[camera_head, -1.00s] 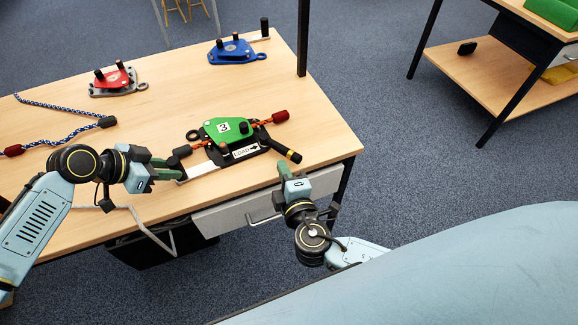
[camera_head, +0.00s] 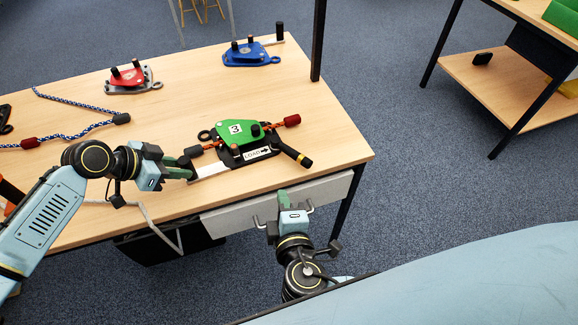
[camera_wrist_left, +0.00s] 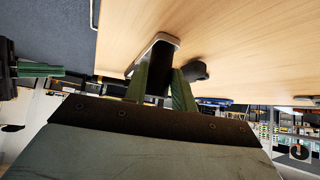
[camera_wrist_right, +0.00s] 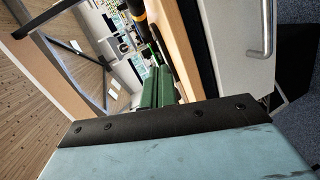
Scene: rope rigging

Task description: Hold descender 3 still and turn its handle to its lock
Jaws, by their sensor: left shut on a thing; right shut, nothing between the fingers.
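Descender 3 (camera_head: 238,132), green with a white "3" label, lies on the table near its front right corner. An orange rope with a red end (camera_head: 292,121) and a dark end runs through it. Its pale metal handle (camera_head: 211,171) sticks out to the left. My left gripper (camera_head: 189,169) is shut on the handle's dark grip; the left wrist view shows the dark grip (camera_wrist_left: 158,79) between the green fingers. My right gripper (camera_head: 283,195) is shut and empty, in front of the drawer, apart from the descender. The black bar with a yellow band (camera_head: 304,160) juts out at the descender's right.
A red descender (camera_head: 128,77) and a blue descender (camera_head: 250,54) stand further back on the table. A blue-white rope (camera_head: 75,106) lies at the left. A drawer (camera_head: 330,190) with a metal handle is under the front edge. A dark table post (camera_head: 318,40) rises at the right.

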